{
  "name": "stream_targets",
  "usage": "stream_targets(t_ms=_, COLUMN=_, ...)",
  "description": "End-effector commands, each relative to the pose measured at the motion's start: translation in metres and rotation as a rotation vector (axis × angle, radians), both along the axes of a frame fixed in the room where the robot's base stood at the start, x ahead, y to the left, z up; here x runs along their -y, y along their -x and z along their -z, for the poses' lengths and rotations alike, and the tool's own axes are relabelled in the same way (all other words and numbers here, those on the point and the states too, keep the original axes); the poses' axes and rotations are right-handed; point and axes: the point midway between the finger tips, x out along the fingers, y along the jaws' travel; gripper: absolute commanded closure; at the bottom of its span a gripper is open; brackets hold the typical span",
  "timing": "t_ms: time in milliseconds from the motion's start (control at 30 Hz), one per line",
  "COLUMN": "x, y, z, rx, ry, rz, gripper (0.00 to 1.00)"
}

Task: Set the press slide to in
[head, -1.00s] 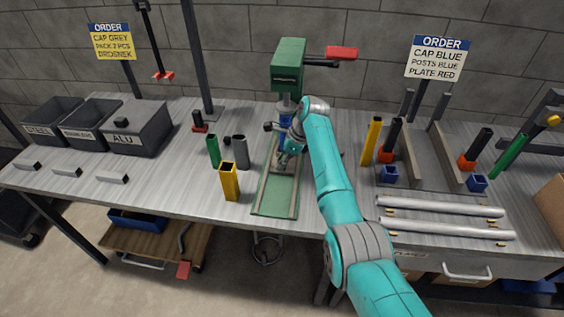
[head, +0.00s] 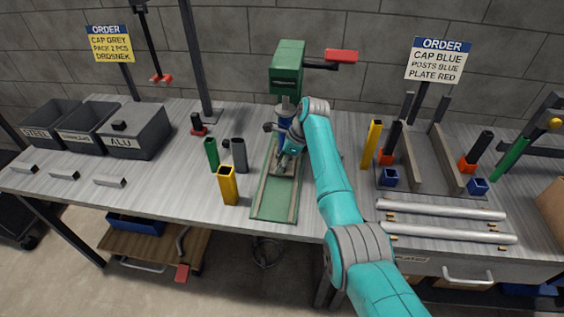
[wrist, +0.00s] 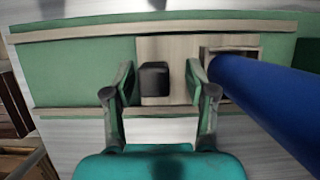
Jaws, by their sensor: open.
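The green press (head: 288,68) stands at the back middle of the bench, with a green slide track (head: 273,197) running from under it toward the front edge. In the wrist view, a pale slide plate (wrist: 187,48) sits on the track between two rails. It carries a black knob (wrist: 155,78) and a rectangular pocket (wrist: 232,52). A blue cylinder (wrist: 270,95) reaches over the pocket from the right. My gripper (head: 284,160) is open above the slide; in the wrist view, its fingers (wrist: 160,84) lie either side of the knob with gaps. My arm and hand partly hide the slide in the head view.
A yellow tube (head: 228,186), a green tube (head: 211,155) and a grey tube (head: 239,156) stand left of the track. The press's red-ended lever (head: 341,56) sticks out right. Silver rails (head: 440,208) lie to the right. The track's front part is bare.

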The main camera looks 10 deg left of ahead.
Motion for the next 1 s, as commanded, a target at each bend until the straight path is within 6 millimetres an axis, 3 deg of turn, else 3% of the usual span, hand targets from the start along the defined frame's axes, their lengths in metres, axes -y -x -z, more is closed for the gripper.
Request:
stream_targets(t_ms=167, x=0.004, y=0.000, z=-0.010, rx=0.000, ry=-0.001, rz=0.000, gripper=0.44)
stream_targets(t_ms=600, x=0.027, y=0.000, z=-0.065, rx=0.002, ry=-0.001, rz=0.001, gripper=0.44)
stream_targets(t_ms=1000, x=0.029, y=0.000, z=-0.069, rx=0.001, ry=0.000, rz=0.000, gripper=0.44)
